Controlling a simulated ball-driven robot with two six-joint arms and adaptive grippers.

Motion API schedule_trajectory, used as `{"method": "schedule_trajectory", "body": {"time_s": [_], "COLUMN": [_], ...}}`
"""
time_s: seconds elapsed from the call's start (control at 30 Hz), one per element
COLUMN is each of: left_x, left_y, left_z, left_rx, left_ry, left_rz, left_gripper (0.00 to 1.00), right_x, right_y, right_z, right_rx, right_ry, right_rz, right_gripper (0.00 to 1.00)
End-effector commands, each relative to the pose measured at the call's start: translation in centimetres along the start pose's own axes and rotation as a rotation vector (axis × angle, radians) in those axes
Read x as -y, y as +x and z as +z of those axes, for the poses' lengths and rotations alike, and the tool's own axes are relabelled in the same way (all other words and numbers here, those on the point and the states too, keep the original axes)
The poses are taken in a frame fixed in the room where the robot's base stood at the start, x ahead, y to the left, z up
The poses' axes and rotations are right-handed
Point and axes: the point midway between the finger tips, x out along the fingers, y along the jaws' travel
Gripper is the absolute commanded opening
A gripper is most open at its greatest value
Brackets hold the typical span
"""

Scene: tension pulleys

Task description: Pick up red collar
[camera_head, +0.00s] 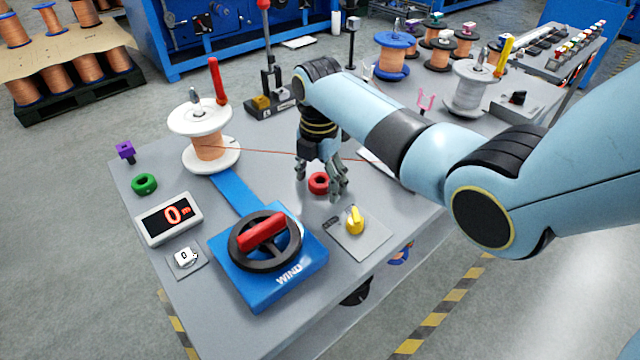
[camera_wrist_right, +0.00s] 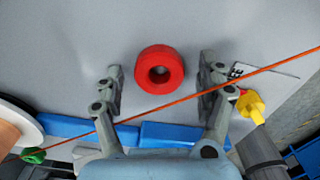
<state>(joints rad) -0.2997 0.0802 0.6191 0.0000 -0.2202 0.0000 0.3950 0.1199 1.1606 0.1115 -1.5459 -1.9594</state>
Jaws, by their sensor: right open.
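The red collar (camera_head: 319,183) is a short thick ring lying on the grey table, right below my right gripper. In the right wrist view the red collar (camera_wrist_right: 159,70) shows between and slightly beyond the two fingertips, its hole facing the camera. My right gripper (camera_head: 322,184) points down with its fingers spread and nothing between them; it also shows in the right wrist view (camera_wrist_right: 160,78). The fingers look apart from the collar on both sides. My left gripper is not in view.
A copper wire (camera_wrist_right: 90,131) crosses beneath the gripper from the white spool (camera_head: 205,135). The blue wind crank (camera_head: 285,270) and yellow knob (camera_head: 354,220) stand in front. A green collar (camera_head: 144,184) lies at the left, near a purple piece (camera_head: 126,151).

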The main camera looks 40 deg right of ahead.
Motion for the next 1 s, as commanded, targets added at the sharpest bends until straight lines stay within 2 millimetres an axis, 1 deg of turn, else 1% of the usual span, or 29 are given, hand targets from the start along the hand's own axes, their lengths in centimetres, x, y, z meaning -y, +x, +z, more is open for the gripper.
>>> {"method": "schedule_trajectory", "body": {"time_s": [0.17,0.2,0.6,0.63,0.87,1.0], "left_x": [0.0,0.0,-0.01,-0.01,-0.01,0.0], "left_y": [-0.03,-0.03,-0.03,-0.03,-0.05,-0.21], "left_z": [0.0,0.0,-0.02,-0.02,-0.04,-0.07], "left_rx": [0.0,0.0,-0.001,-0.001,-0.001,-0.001], "left_ry": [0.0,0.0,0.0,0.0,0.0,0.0], "left_rz": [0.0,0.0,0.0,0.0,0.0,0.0], "left_gripper": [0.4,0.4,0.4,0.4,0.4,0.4], "right_x": [-0.05,-0.05,-0.04,-0.04,-0.05,-0.11], "right_y": [-0.04,-0.05,-0.06,-0.06,-0.13,-0.83], "right_z": [0.01,0.02,0.03,0.03,0.04,0.08], "right_rx": [0.001,0.001,0.001,0.001,0.001,0.002], "right_ry": [0.0,0.0,0.0,0.001,0.001,0.001], "right_rz": [0.001,0.001,0.001,0.001,0.002,0.004], "right_gripper": [0.73,0.71,0.18,0.15,0.15,0.15]}}
